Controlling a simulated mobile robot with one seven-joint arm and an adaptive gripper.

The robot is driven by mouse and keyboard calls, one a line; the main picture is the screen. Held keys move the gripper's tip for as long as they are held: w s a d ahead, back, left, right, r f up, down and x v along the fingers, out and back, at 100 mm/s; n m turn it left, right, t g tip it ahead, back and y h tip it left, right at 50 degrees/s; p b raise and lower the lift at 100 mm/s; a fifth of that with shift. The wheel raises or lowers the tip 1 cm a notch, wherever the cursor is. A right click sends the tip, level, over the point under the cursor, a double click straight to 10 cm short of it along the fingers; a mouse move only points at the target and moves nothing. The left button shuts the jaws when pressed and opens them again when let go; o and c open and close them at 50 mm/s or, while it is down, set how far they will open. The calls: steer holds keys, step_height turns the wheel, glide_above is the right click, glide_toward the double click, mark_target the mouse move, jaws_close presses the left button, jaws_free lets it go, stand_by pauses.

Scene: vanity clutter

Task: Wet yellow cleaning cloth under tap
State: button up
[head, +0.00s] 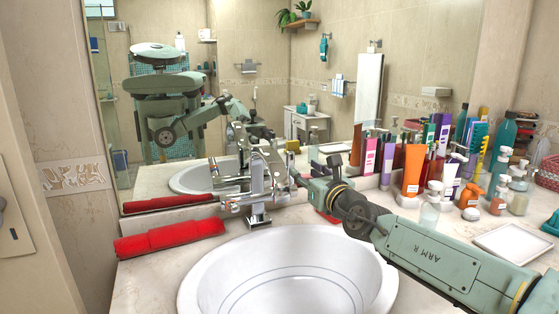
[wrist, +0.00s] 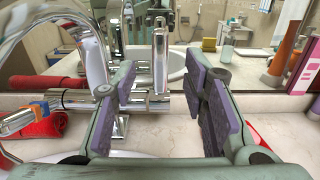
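The chrome tap (head: 258,180) stands behind the white basin (head: 285,275). My gripper (head: 303,183) is just right of the tap. In the wrist view my gripper (wrist: 165,100) is open, its purple-padded fingers apart with nothing held between them. An upright chrome part of the tap (wrist: 161,58) shows beyond the gap, and the curved spout (wrist: 95,45) is to the left. I cannot make out a yellow cloth on the counter or in the basin. A small yellow patch (wrist: 209,44) shows in the mirror; I cannot tell whether it is the cloth.
A rolled red towel (head: 170,238) lies left of the basin. Many bottles and tubes, such as an orange tube (head: 412,170), crowd the counter at right. A white tray (head: 512,241) lies at the far right. The mirror (head: 230,60) rises behind the counter.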

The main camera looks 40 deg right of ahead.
mark_target(292, 162)
steer(key=p+x, duration=0.1)
steer(key=x, duration=0.9)
steer(key=shift+p, duration=0.4)
steer(key=shift+c, duration=0.4)
jaws_close()
